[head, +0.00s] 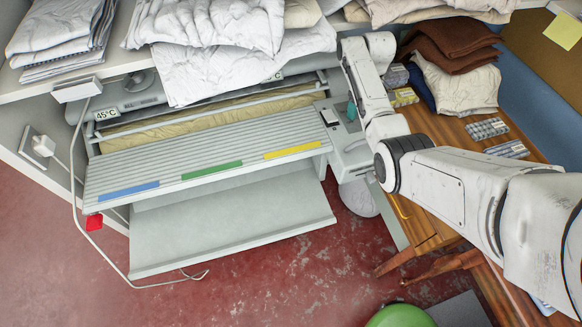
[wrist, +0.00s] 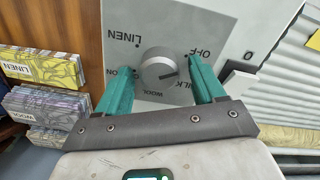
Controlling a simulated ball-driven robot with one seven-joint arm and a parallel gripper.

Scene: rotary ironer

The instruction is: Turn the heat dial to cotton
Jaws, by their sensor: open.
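The heat dial (wrist: 158,70), a round grey knob, sits on a light grey plate (wrist: 180,22) in the wrist view. LINEN is at the plate's upper left, OFF at upper right, WOOL below. The right finger partly covers SILK; the left finger covers most of a label ending in ON. A dark mark on the knob appears to point right, between OFF and SILK. My gripper (wrist: 160,65) is open, its teal fingers on either side of the knob; contact cannot be told. In the head view my arm hides the dial; a teal finger (head: 351,110) shows at the ironer's right end.
The rotary ironer (head: 230,150) has a slatted board with blue, green and yellow strips. Folded white laundry (head: 230,30) lies on the shelf above. A wooden table (head: 450,130) is at right.

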